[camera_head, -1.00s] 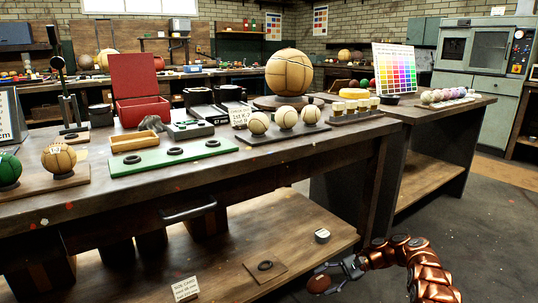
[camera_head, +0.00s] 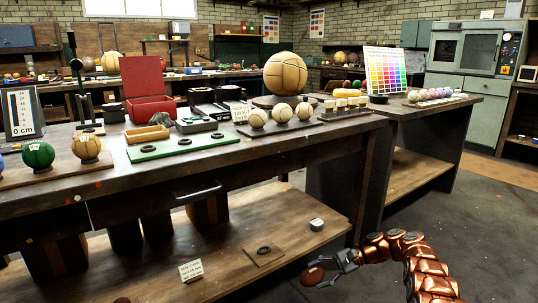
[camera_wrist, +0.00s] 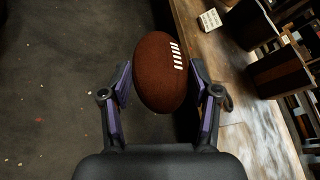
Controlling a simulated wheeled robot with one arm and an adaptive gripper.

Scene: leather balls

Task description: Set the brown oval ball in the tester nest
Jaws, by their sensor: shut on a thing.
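The brown oval ball (camera_wrist: 160,72), with white laces, sits between the fingers of my gripper (camera_wrist: 158,92) in the wrist view. My gripper is shut on it, a finger at each side. In the head view the ball (camera_head: 312,276) is held in my gripper (camera_head: 328,267) low in front of the bench, right of the lower shelf's edge. I cannot tell for sure which thing is the tester nest. A black ring on a small wooden board (camera_head: 276,255) lies empty on the lower shelf. Black rings also sit on a green board (camera_head: 165,153) on the bench top.
The lower shelf (camera_head: 222,258) also holds a white card (camera_head: 190,271) and a small round grey-white item (camera_head: 316,224). The bench top carries balls, a red box (camera_head: 150,107) and a display reading 0 cm (camera_head: 22,112). Dark floor (camera_head: 440,235) lies open at the right.

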